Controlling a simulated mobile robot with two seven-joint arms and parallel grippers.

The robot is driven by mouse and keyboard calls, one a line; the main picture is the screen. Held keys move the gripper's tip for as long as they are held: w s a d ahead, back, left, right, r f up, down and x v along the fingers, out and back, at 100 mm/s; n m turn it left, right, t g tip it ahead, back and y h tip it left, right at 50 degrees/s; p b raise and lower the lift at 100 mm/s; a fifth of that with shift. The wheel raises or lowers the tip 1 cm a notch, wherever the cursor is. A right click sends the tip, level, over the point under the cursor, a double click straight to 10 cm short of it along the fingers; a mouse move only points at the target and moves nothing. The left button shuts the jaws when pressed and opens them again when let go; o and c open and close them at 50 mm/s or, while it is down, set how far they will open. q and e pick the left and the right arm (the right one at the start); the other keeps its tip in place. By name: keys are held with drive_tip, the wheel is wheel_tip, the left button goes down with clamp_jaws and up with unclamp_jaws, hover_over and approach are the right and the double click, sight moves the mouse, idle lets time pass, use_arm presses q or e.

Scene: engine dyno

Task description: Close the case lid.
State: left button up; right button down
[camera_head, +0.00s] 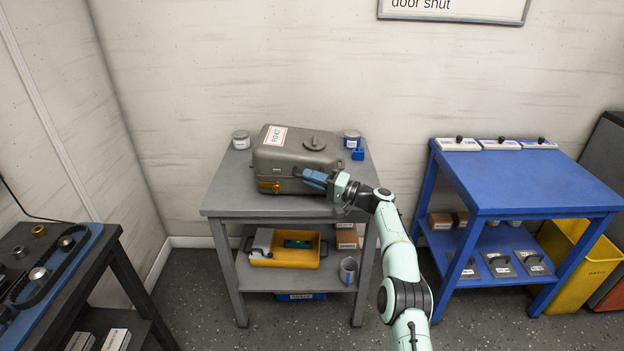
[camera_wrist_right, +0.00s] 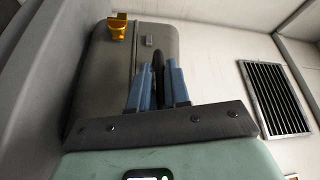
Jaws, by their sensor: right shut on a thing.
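The grey-brown case (camera_head: 268,160) stands on the grey table. Its lid (camera_head: 310,152) lies down over the body, with a red-and-white label and a round knob on top. I cannot tell whether a thin gap is left at the seam. An orange latch (camera_head: 268,187) is on the case front; it also shows in the wrist view (camera_wrist_right: 118,27). My right gripper (camera_head: 308,178) is at the front right of the case, its blue fingers shut on a dark handle (camera_wrist_right: 157,68) at the case. The fingers partly hide this handle. My left gripper is not in view.
A metal tin (camera_head: 241,139) stands left of the case, and another tin (camera_head: 352,138) and a small blue block (camera_head: 358,154) stand to its right. A yellow tray (camera_head: 287,259) and a mug (camera_head: 348,270) are on the lower shelf. A blue table (camera_head: 530,185) stands at right.

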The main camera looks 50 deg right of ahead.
drive_tip(key=shift+f, duration=0.5)
drive_tip(key=c, duration=1.2)
unclamp_jaws()
drive_tip(key=shift+w+f, duration=0.1)
drive_tip(key=shift+w, duration=0.05)
drive_tip(key=shift+o, duration=0.2)
drive_tip(key=shift+r, duration=0.2)
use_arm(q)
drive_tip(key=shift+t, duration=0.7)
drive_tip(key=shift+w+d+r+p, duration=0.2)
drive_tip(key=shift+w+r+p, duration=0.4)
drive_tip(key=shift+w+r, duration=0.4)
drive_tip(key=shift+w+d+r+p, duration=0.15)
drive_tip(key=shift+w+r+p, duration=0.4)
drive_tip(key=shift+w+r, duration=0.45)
use_arm(e)
drive_tip(key=v, duration=1.3)
